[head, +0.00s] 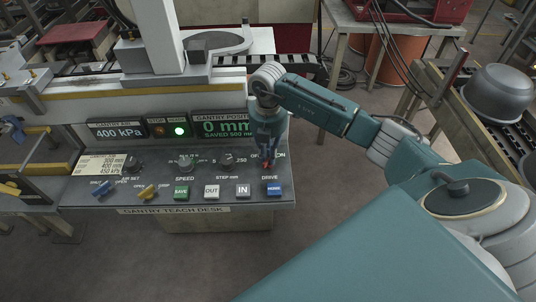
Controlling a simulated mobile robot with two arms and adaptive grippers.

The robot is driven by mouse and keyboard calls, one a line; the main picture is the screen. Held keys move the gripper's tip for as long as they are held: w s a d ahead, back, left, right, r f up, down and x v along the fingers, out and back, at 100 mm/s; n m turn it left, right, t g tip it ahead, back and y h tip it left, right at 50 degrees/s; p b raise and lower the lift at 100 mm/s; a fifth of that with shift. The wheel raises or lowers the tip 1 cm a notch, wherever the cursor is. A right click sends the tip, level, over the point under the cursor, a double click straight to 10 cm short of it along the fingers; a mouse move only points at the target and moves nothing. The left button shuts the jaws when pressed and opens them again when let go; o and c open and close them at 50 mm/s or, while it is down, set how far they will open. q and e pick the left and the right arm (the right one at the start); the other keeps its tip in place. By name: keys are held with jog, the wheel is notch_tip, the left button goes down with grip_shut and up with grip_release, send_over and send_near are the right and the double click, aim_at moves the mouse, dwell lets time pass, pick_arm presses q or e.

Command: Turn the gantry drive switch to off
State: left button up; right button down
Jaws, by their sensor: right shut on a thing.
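The gantry drive switch (267,165) is a small red-tipped switch at the right end of the sloped grey teach desk (170,209), above the word DRIVE. My right gripper (266,158) reaches down over it from above, with its fingers shut on the switch. The fingers hide most of the switch and part of its OFF and ON lettering, so its position cannot be read. My left gripper is not in view.
Displays read 400 kPa and 0 mm. A metal pot (498,93) stands at the right.

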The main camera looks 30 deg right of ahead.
jog(key=shift+n+b, duration=0.35)
jog(key=shift+n, duration=0.25)
jog(key=shift+f+n+b, duration=0.1)
jog(key=shift+n+b, duration=0.45)
jog(key=shift+n, duration=0.25)
jog(key=n+b, duration=0.3)
jog(key=n, duration=0.3)
jog(key=shift+a+b, duration=0.1)
jog(key=shift+b, duration=0.3)
jog(key=n+b, duration=0.3)
jog(key=n, duration=0.2)
jog(key=shift+s+n, duration=0.15)
jog(key=shift+n, duration=0.15)
jog(key=shift+n+b, duration=0.65)
jog(key=shift+n, duration=0.85)
jog(key=c, duration=1.7)
grip_release()
jog(key=shift+s, duration=0.1)
